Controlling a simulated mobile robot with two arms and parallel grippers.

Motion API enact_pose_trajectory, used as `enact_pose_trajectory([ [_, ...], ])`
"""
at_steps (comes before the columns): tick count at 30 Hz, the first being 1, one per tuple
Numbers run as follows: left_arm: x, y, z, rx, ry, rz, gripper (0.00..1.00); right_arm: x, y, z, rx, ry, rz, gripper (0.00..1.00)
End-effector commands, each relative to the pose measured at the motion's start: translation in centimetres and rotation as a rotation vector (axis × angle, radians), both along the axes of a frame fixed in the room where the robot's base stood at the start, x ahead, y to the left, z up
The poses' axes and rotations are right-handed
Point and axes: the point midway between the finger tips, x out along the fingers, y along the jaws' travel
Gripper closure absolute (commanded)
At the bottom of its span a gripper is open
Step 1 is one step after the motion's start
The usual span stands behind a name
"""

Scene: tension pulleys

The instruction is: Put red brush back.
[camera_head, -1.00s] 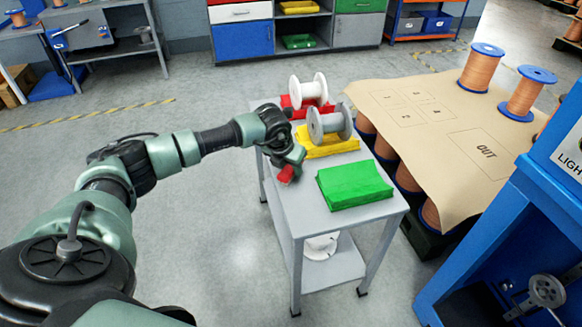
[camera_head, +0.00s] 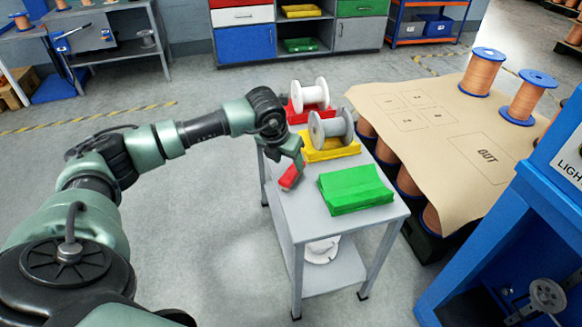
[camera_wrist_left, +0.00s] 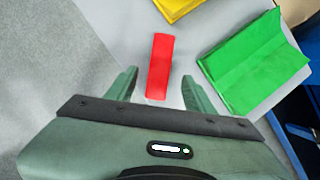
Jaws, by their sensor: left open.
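The red brush (camera_head: 290,178) lies on the left side of the grey cart's top (camera_head: 290,208), just below my left gripper (camera_head: 290,165). In the left wrist view the red brush (camera_wrist_left: 160,65) shows as a plain red bar, with its near end between the two fingers. The left gripper (camera_wrist_left: 160,92) is open there, with a gap on both sides of the brush. I cannot tell the exact height of the fingers above the cart. My right gripper is in neither view.
A green pad (camera_head: 354,190) lies in front on the cart. A yellow pad (camera_head: 330,150) carries a grey spool (camera_head: 331,128), and a red pad (camera_head: 297,117) carries a white spool (camera_head: 314,92). A paper-covered surface (camera_head: 440,115) stands right, and open floor (camera_head: 200,235) lies left.

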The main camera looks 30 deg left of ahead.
Motion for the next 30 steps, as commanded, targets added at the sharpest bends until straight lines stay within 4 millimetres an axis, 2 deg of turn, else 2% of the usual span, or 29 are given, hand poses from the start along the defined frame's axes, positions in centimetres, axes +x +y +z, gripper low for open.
enact_pose_trajectory([
  [3, -0.9, 0.0, 2.2, 0.002, -0.003, -0.001, 0.47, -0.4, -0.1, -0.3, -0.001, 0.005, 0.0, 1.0],
  [9, -1.7, -0.1, 4.1, 0.0, 0.001, 0.0, 0.47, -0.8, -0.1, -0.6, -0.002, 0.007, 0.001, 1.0],
  [27, -1.9, -0.2, 4.4, -0.001, 0.001, 0.0, 0.47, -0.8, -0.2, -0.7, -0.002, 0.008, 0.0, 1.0],
  [30, -1.8, -1.4, 4.0, -0.03, -0.003, -0.022, 0.47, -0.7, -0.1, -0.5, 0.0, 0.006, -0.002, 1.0],
])
